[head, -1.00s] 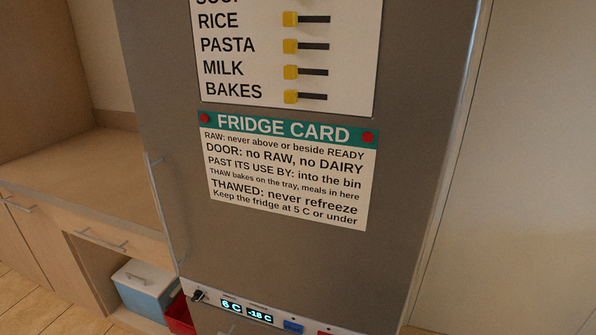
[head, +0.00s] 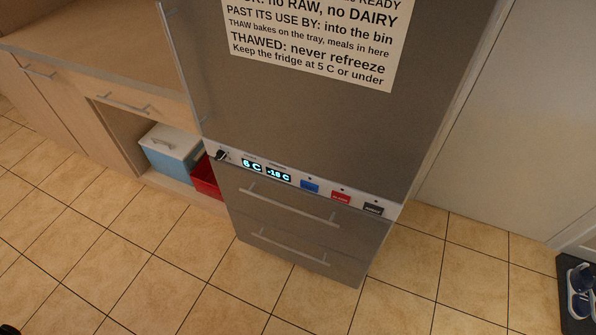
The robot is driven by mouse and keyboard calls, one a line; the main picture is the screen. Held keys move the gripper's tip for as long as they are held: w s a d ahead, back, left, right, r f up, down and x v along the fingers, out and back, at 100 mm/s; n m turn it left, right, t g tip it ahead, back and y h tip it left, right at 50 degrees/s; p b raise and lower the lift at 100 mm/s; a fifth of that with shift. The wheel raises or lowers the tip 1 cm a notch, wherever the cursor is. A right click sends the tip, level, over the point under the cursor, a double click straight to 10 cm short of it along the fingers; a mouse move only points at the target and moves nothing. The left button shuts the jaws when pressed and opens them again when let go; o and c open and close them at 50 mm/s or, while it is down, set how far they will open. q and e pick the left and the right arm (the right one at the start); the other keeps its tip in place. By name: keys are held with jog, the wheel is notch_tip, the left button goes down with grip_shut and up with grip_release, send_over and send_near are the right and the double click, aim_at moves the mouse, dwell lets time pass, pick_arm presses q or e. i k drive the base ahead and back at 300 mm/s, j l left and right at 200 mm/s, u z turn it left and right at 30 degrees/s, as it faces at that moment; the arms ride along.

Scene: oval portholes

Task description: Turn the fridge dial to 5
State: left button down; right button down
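The fridge (head: 300,110) is a tall grey unit with a control strip (head: 320,190) between its upper door and lower drawers. The fridge dial (head: 222,155) is a small black knob at the strip's left end. Beside it, the fridge display (head: 252,165) reads 6 C and a second display (head: 279,174) reads -18 C. Blue (head: 310,186), red (head: 341,196) and dark (head: 373,209) buttons sit further right. Neither gripper can be made out; a small dark shape shows at the bottom left corner.
A blue-and-white cooler box (head: 170,150) and a red bin (head: 207,178) stand in the open cabinet bay left of the fridge. Two drawer handles (head: 287,204) (head: 289,246) stick out below the strip. Shoes (head: 580,290) lie on a dark mat at far right. The tiled floor in front is clear.

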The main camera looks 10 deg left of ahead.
aim_at(221, 155)
jog(key=j, duration=1.3)
jog(key=i+z, duration=0.05)
